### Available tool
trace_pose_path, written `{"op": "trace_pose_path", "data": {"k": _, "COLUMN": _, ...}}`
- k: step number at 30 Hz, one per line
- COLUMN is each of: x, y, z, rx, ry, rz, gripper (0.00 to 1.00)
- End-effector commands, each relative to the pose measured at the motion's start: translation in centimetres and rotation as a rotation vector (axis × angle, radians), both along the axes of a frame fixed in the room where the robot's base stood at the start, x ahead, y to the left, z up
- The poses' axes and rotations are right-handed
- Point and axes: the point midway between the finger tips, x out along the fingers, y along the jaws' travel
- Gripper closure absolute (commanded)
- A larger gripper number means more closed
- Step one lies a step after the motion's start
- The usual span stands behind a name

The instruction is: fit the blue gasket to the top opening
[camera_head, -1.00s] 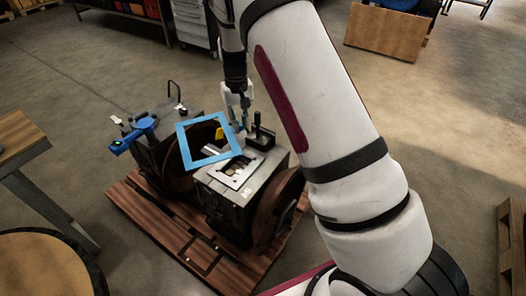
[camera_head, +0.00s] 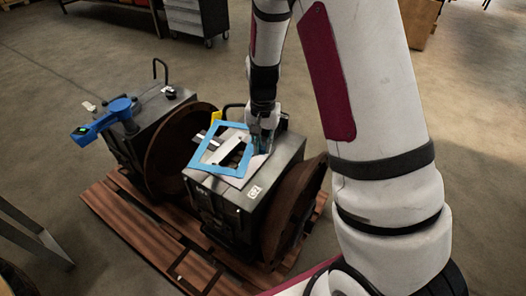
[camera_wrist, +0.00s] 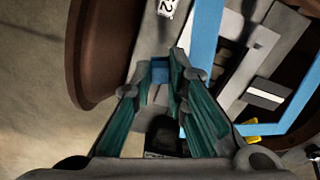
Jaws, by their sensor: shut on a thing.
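The blue gasket (camera_head: 203,146) is a flat square frame. My gripper (camera_head: 262,146) is shut on one side of it, at its right in the head view. In the wrist view my gripper (camera_wrist: 165,72) pinches a blue piece between its fingertips, and a long side of the gasket (camera_wrist: 206,42) runs beside them. The gasket hangs over the pale top face (camera_head: 234,181) of the right dark housing (camera_head: 256,200), shifted left of it and slightly tilted. The top opening (camera_head: 236,155) shows through the frame. I cannot tell whether gasket and face touch.
A second housing (camera_head: 133,150) with a blue tool (camera_head: 105,122) on top stands to the left. Rusty round flanges (camera_head: 293,212) flank the housings. Both sit on a wooden pallet (camera_head: 128,222). A black handle rises behind the gasket.

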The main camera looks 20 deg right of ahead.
Motion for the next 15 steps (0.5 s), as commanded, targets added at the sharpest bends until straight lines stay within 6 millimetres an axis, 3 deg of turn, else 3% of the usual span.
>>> {"op": "trace_pose_path", "data": {"k": 1, "x": 0.8, "y": -0.6, "z": -1.5, "rx": 0.001, "ry": -0.001, "rz": -0.069, "gripper": 1.0}}
{"op": "trace_pose_path", "data": {"k": 3, "x": 1.5, "y": -1.1, "z": -2.3, "rx": 0.001, "ry": -0.002, "rz": -0.159, "gripper": 1.0}}
{"op": "trace_pose_path", "data": {"k": 9, "x": 2.4, "y": -2.1, "z": -3.5, "rx": 0.002, "ry": -0.001, "rz": -0.307, "gripper": 1.0}}
{"op": "trace_pose_path", "data": {"k": 15, "x": 2.5, "y": -2.2, "z": -4.2, "rx": 0.002, "ry": -0.001, "rz": -0.328, "gripper": 1.0}}
